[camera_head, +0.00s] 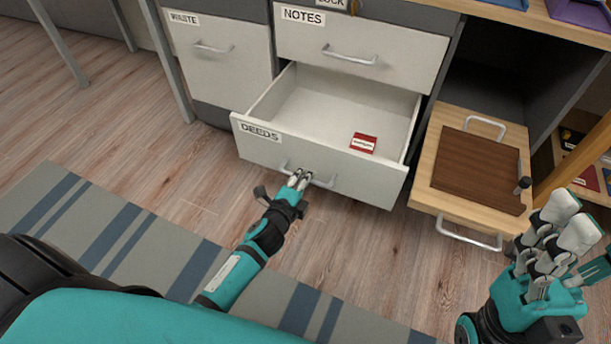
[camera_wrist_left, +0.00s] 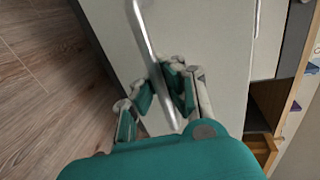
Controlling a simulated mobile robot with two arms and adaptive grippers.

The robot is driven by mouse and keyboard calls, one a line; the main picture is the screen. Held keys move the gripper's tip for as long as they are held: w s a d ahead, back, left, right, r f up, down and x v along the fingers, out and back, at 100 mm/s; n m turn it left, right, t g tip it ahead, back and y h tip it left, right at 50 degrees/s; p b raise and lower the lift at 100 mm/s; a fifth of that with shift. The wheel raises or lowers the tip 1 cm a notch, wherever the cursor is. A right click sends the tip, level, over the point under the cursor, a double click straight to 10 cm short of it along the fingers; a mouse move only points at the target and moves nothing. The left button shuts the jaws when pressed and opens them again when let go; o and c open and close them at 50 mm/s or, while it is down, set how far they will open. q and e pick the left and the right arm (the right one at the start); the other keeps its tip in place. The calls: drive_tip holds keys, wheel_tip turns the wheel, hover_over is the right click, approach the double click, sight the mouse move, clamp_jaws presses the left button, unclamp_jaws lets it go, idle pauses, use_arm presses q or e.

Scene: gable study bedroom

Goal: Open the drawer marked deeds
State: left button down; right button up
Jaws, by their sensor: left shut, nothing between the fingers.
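The drawer marked DEEDS (camera_head: 215,128) stands pulled well out of the cabinet in the head view, its white interior exposed. A small red box (camera_head: 363,143) lies inside near the front right. My left gripper (camera_head: 299,178) is at the drawer's handle (camera_head: 322,183), with its fingers shut and nothing held. In the left wrist view, the handle bar (camera_wrist_left: 146,35) runs past the fingertips (camera_wrist_left: 165,90) in front of the pale drawer front. My right gripper (camera_head: 570,220) is at the lower right, away from this drawer; its finger gap is unclear.
The NOTES drawer (camera_head: 400,62) above and the WASTE front (camera_head: 235,70) at left are shut. A wooden pull-out (camera_head: 428,185) with a dark brown board (camera_head: 480,170) juts out at right. Floor and a striped rug (camera_head: 130,230) lie in front.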

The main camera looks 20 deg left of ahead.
use_arm(q)
drive_tip(key=c, duration=1.4)
unclamp_jaws()
drive_tip(key=v, duration=1.2)
